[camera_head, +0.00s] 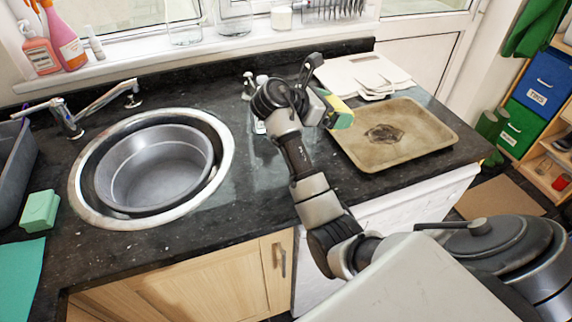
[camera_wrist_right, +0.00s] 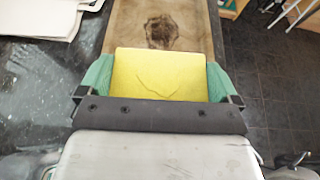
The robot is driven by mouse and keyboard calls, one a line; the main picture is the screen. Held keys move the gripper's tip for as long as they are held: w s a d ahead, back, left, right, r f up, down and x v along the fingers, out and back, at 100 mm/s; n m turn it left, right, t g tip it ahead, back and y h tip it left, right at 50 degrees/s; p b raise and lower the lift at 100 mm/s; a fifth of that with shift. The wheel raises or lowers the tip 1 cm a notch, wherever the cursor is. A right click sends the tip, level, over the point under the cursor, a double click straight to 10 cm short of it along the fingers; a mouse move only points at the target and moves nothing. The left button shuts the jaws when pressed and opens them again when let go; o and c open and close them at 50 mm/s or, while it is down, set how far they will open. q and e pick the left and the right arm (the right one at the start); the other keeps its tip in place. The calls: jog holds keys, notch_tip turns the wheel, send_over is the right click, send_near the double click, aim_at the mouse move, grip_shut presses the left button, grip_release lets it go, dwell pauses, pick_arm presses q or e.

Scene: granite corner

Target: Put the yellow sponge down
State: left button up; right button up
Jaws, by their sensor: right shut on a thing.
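The yellow sponge (camera_wrist_right: 160,75) is between the two green fingers of my right gripper (camera_wrist_right: 151,78) in the right wrist view. The gripper is shut on it. In the head view the sponge (camera_head: 340,113) shows as a yellow and green block at the gripper's (camera_head: 325,105) tip. It is over or beside the left edge of the brown tray; I cannot tell its exact height. The arm hides part of the counter below. My left gripper is not in view.
The stained brown tray (camera_head: 425,133) lies on the dark counter (camera_head: 255,185). White boards (camera_head: 352,72) lie behind it. A sink with a grey basin (camera_head: 155,165) is at left, with a green block (camera_head: 40,211) beside it. Bottles stand on the sill.

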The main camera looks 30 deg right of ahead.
jog(key=shift+w+a, duration=0.1)
jog(key=shift+a, duration=0.2)
jog(key=shift+g, duration=0.3)
jog(key=a+f, duration=0.2)
jog(key=a, duration=0.1)
jog(key=w+a+f, duration=0.1)
jog(key=a+f, duration=0.1)
jog(key=a, duration=0.2)
jog(key=w+a+f, duration=0.1)
jog(key=a+f, duration=0.1)
jog(key=a, duration=0.1)
jog(key=shift+w+a+f, duration=0.1)
jog(key=shift+a+f, duration=0.05)
jog(key=shift+a, duration=0.1)
jog(key=shift+a+f+m, duration=0.2)
jog(key=shift+m, duration=0.1)
jog(key=shift+f, duration=2)
jog(key=o, duration=0.5)
jog(key=shift+o, duration=0.2)
jog(key=shift+v, duration=3.75)
jog(key=shift+r, duration=0.15)
